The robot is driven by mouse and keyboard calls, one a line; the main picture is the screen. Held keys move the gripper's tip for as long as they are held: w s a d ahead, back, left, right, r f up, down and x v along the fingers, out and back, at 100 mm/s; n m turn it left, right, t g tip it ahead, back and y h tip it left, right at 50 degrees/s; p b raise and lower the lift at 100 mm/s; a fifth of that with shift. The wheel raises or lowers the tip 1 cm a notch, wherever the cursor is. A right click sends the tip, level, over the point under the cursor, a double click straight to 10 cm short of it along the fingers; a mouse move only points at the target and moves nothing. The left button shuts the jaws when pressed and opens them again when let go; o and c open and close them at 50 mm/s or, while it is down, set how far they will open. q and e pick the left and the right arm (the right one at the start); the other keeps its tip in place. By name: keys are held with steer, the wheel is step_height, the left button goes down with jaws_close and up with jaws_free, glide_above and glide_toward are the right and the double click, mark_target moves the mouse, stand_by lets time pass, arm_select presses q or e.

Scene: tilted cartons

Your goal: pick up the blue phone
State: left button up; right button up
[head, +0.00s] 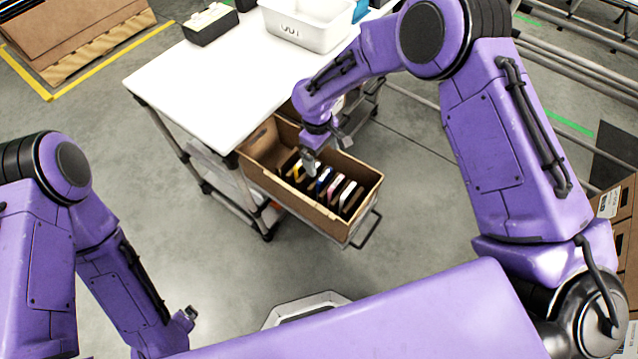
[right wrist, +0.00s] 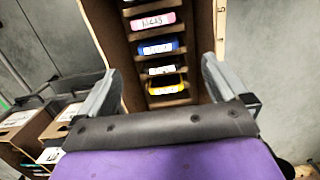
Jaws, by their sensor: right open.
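The blue phone (head: 323,180) stands in a row of phones inside an open cardboard carton (head: 275,194). In the right wrist view the blue phone (right wrist: 158,47) lies between a pink one and a white one, with a yellow one nearest. My right gripper (head: 311,164) is over the carton, close to the row. In the wrist view its two fingers are spread wide with nothing between them, and the phones show beyond them. My left gripper (head: 189,313) is low at the left, far from the carton, mostly hidden by its arm; its jaws are unclear.
The carton sits tilted on a metal-framed cart beside a white table (head: 215,95). A white bin (head: 305,27) and a dark box (head: 210,25) stand on the table. The carton's walls rise around the phones. Floor in front of the carton is clear.

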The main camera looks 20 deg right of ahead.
mark_target(324, 174)
steer(key=f, duration=1.1)
steer(key=shift+d+f, duration=0.1)
steer(key=shift+d, duration=0.3)
steer(key=c, duration=0.9)
